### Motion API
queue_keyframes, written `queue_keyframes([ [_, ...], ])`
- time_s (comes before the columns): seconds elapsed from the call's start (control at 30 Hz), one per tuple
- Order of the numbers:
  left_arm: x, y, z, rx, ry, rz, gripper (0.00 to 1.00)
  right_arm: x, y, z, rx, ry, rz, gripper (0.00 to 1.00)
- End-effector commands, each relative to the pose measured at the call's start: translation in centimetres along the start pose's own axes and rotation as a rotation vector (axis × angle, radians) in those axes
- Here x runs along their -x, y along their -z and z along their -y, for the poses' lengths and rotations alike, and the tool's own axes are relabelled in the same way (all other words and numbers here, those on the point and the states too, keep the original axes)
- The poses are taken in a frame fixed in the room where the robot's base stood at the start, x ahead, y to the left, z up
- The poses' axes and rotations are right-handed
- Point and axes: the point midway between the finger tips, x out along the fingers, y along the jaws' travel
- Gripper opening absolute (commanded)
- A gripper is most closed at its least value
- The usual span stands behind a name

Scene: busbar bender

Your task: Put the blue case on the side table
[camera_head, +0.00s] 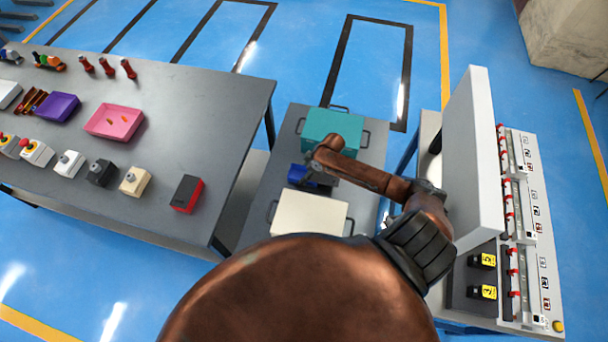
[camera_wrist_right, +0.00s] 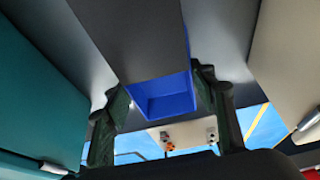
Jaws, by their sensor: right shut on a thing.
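The blue case (camera_head: 298,174) shows in the head view over the grey side table (camera_head: 258,206), between a teal box and a cream box. My right arm hides part of it. In the right wrist view the blue case (camera_wrist_right: 165,95) has a dark grey face and a blue open end. My right gripper (camera_wrist_right: 160,105) is shut on it, one finger on each side. I cannot tell whether the case touches the tabletop. My left gripper is not in view.
The teal box (camera_head: 331,127) stands behind the case and the cream box (camera_head: 309,214) in front, both close. A large workbench (camera_head: 190,100) with bins and switches is at left. A white panel (camera_head: 472,160) and a switch board stand at right.

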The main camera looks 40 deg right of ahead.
Motion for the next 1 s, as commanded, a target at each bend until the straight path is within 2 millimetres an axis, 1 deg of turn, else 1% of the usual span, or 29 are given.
queue_keyframes([
  [0.2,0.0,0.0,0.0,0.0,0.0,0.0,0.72,-0.2,-0.1,0.0,0.0,-0.001,0.0,0.24],
  [0.23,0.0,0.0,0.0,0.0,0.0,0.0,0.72,-0.1,-0.1,0.0,0.0,0.0,0.0,0.54],
  [0.47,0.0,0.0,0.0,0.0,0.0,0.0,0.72,-0.1,-0.1,0.0,0.0,0.0,0.0,0.69],
  [0.83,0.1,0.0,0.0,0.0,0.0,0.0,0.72,0.2,0.1,0.0,0.0,-0.001,0.0,0.69],
  [1.0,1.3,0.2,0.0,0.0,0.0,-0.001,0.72,1.3,0.1,0.0,0.0,-0.001,0.0,0.69],
])
